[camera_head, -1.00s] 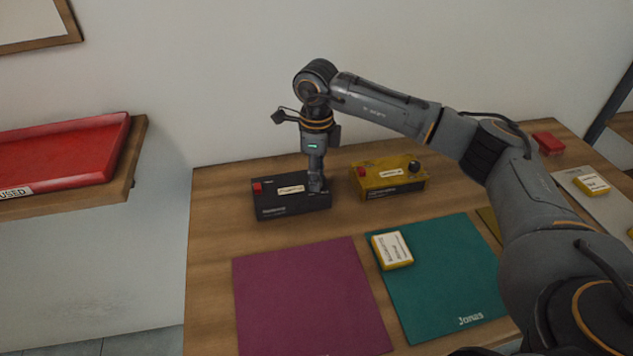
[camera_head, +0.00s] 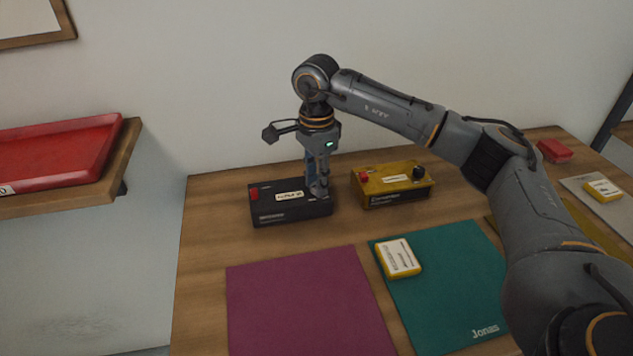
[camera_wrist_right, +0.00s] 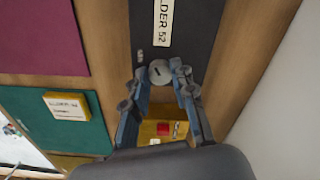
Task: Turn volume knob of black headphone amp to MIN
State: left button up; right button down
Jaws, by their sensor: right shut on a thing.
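The black headphone amp (camera_head: 270,213) stands on the table, with a red part at its left and a white label on top. Its volume knob (camera_wrist_right: 160,72) shows in the right wrist view as a grey round disc with a dark mark. In the head view the fingers hide the knob. My right gripper (camera_head: 319,192) points down at the right end of the amp. In the right wrist view its fingertips (camera_wrist_right: 161,74) are shut on the knob from both sides. My left gripper is in neither view.
A yellow amp (camera_head: 392,193) stands close to the right of the black one. A purple mat (camera_head: 305,305) and a teal mat (camera_head: 440,300) lie in front, with a yellow-edged box (camera_head: 397,259) on the teal one. A red tray (camera_head: 60,155) sits on a shelf at left.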

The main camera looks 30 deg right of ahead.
jog(key=shift+n, duration=0.3)
jog(key=c, duration=1.1)
grip_release()
jog(key=shift+r, duration=0.1)
notch_tip(320, 180, up, 12)
jog(key=shift+f, duration=0.1)
